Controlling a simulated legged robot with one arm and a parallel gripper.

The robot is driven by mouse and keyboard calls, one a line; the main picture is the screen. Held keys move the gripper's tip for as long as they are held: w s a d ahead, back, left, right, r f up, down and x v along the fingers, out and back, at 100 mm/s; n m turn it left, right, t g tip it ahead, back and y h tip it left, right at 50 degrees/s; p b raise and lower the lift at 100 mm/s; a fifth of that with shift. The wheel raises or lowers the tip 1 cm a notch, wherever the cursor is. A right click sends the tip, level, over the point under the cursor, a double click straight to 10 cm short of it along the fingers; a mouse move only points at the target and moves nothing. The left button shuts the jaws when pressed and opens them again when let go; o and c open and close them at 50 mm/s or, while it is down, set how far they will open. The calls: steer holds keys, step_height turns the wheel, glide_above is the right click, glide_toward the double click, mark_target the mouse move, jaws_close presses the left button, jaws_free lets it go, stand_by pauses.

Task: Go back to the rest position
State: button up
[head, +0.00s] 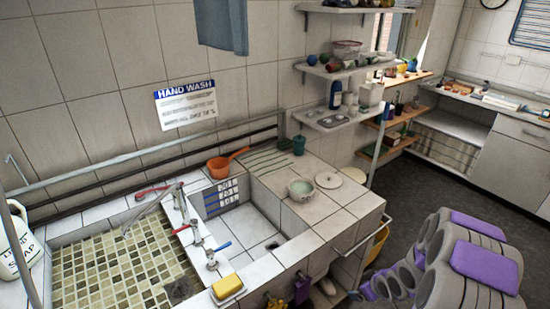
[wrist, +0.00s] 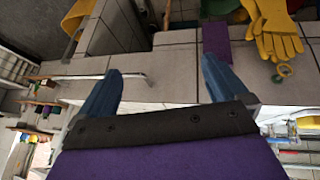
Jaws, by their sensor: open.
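My gripper (wrist: 161,68) shows in the wrist view with two blue fingers spread wide apart. Nothing is between them. Behind the fingers is the tiled side of the sink counter. In the head view my grey and purple arm is folded at the lower right, beside the counter's right end. The fingers cannot be made out clearly there.
The tiled counter (head: 343,219) holds a bowl (head: 301,189) and a sink basin (head: 250,240). A yellow sponge (head: 227,287) lies on its front edge. Yellow gloves (wrist: 274,32) hang near a purple cloth (wrist: 216,45). Dark floor (head: 450,185) is open behind my arm.

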steer(key=s+a+r+m+g+h, duration=0.2)
steer(key=s+r, duration=0.4)
steer(key=r, duration=0.3)
steer(key=s+a+r+m+g+h, duration=0.15)
steer(key=s+r, duration=0.35)
steer(key=r, duration=0.5)
steer(key=s+a+r+m+g, duration=0.1)
steer(key=s+a+r, duration=0.2)
steer(key=s, duration=0.5)
steer(key=s+a+r+m+g+y, duration=0.1)
steer(key=s+a+r, duration=0.3)
steer(key=s, duration=0.4)
steer(key=s+a+r+m+g+y, duration=0.1)
steer(key=s+a+r, duration=0.3)
steer(key=s, duration=0.5)
steer(key=shift+a+g, duration=0.55)
steer(key=shift+a, duration=0.15)
